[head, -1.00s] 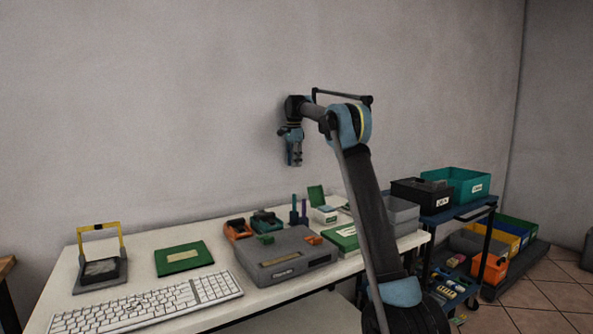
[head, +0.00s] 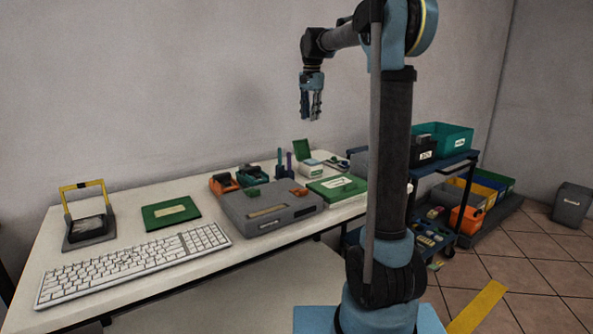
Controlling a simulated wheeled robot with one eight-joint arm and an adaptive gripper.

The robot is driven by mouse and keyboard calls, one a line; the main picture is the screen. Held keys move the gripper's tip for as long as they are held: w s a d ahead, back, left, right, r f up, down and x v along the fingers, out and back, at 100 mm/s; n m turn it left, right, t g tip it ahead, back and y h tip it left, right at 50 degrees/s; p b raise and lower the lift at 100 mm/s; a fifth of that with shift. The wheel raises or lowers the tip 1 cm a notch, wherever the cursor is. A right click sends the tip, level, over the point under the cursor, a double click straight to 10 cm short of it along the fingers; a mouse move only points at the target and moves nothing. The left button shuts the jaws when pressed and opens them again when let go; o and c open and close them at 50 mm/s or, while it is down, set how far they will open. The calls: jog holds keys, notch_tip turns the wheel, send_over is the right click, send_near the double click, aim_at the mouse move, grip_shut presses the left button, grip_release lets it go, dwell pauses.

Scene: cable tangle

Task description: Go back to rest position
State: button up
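My gripper (head: 311,106) hangs in the air with its fingers pointing down, above the back right part of the white table (head: 137,203). Its fingers look slightly parted with nothing between them, but they are small in this view. My arm stands upright at the right of the table, its upper link bent over to the left. It hides part of the table's right end and some of what stands behind it.
A cart (head: 447,163) with a teal bin (head: 443,137) stands to the right.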

jog(key=s+d+f+n, duration=0.1)
jog(key=s+d+f, duration=0.2)
jog(key=s, duration=0.5)
jog(key=s+d+f+n, duration=0.2)
jog(key=s+d+f, duration=0.1)
jog(key=s, duration=0.5)
jog(key=s+d+f+n, duration=0.1)
jog(key=s+d+f, duration=0.3)
jog(key=s, duration=0.4)
jog(key=s+d+f+n, duration=0.1)
jog(key=s+f, duration=0.8)
jog(key=f, duration=0.1)
jog(key=s+d+f+n+t, duration=0.1)
jog(key=s+d+f+n, duration=0.1)
jog(key=s+f, duration=0.7)
jog(key=shift+s+d+f+n, duration=0.3)
jog(key=shift+s+f, duration=0.1)
jog(key=shift+s, duration=0.35)
